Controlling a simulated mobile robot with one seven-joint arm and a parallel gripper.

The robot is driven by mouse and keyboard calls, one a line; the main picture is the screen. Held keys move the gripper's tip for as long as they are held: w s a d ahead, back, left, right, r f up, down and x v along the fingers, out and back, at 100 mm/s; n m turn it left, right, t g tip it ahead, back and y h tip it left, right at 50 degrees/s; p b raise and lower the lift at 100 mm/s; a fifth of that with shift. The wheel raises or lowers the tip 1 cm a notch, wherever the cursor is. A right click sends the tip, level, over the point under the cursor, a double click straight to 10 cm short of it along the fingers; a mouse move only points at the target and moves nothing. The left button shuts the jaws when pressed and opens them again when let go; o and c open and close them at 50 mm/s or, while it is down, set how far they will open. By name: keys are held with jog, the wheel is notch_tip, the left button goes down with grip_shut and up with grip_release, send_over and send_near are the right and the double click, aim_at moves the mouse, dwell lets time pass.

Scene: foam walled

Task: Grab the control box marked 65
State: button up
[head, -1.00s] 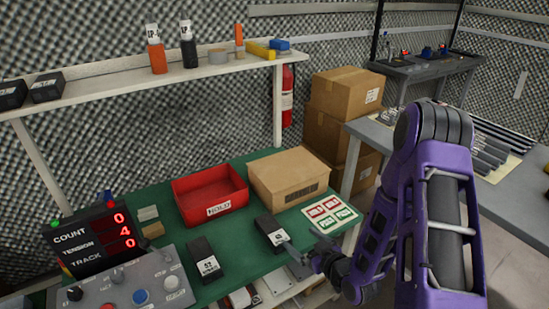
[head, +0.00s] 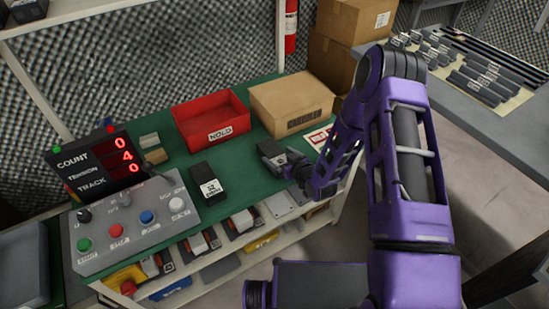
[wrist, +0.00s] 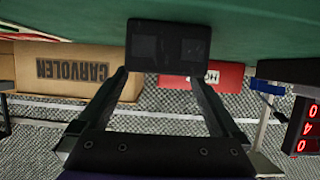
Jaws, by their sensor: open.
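Two black control boxes lie on the green tabletop. The right one (head: 270,151) is at my gripper, its label not readable; the left one (head: 209,182) has a white label that looks like 52. I cannot read 65 on either. My gripper (head: 287,160) is open at the near right side of the right box. In the wrist view, my open fingers (wrist: 160,77) reach toward a black box (wrist: 168,46), one tip near each side of it. I cannot tell whether they touch it. The box still sits on the green top.
A red bin (head: 211,119) and a cardboard box (head: 291,102) stand behind the control boxes. A control panel (head: 131,222) and a red-digit display (head: 97,166) are at left. A label sheet (head: 318,137) lies partly behind my arm. Several items fill the shelf below.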

aim_at(274, 152)
jog(key=x, duration=0.3)
jog(key=shift+w+a+f, duration=0.15)
jog(key=shift+a+f, duration=0.05)
jog(key=shift+f, duration=0.05)
jog(key=c, duration=1.4)
jog(key=shift+r, duration=0.1)
jog(key=shift+c, duration=0.8)
jog(key=shift+r, duration=0.1)
